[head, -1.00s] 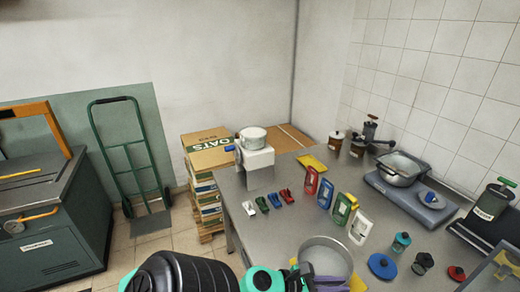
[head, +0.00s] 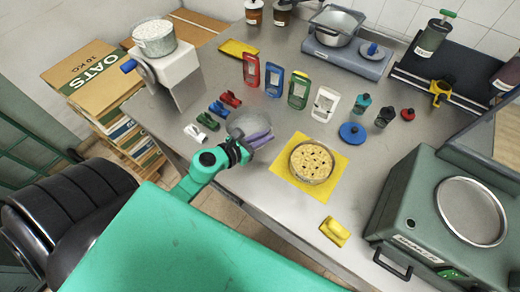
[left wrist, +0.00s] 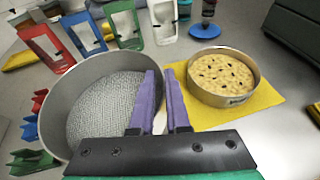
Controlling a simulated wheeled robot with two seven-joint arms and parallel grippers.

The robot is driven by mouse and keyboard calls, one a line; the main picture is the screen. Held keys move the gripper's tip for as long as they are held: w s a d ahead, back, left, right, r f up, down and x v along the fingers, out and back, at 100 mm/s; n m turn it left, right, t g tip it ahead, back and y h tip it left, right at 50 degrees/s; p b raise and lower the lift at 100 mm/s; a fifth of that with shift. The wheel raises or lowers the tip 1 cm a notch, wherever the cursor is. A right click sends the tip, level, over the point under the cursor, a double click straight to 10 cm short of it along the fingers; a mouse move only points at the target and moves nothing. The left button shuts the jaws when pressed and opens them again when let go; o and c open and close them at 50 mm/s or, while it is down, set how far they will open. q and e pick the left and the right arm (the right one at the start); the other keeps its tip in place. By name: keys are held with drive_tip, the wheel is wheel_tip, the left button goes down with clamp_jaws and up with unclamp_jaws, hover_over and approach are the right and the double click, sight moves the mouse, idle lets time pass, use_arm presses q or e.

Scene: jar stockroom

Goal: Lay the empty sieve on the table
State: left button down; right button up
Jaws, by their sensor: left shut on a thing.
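The sieve (head: 250,122) is a round grey metal ring with a mesh floor. The left wrist view shows its mesh (left wrist: 105,108) bare and empty. My left gripper (head: 260,139) is shut on the sieve's rim, and its purple fingers (left wrist: 162,90) pinch the wall on the right side. The sieve is over the grey table (head: 225,85), right of the small coloured clips; I cannot tell whether it touches the top. My fingers and wrist hide part of the rim. My right gripper is not in view.
A round pan of dotted yellow stuff (head: 311,162) stands on a yellow mat (head: 278,166), right of the sieve. Red (head: 231,99), blue and green clips lie close left. A row of coloured holders (head: 298,90) stands behind. A yellow object (head: 335,231) lies near the front edge.

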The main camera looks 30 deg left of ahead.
use_arm(q)
drive_tip(key=f+b, duration=0.2)
drive_tip(key=f, duration=0.7)
drive_tip(key=shift+a+f, duration=0.15)
drive_tip(key=shift+a, duration=0.05)
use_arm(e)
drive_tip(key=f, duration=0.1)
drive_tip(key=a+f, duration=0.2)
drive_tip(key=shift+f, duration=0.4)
use_arm(q)
drive_tip(key=shift+a, duration=0.1)
drive_tip(key=c, duration=0.9)
unclamp_jaws()
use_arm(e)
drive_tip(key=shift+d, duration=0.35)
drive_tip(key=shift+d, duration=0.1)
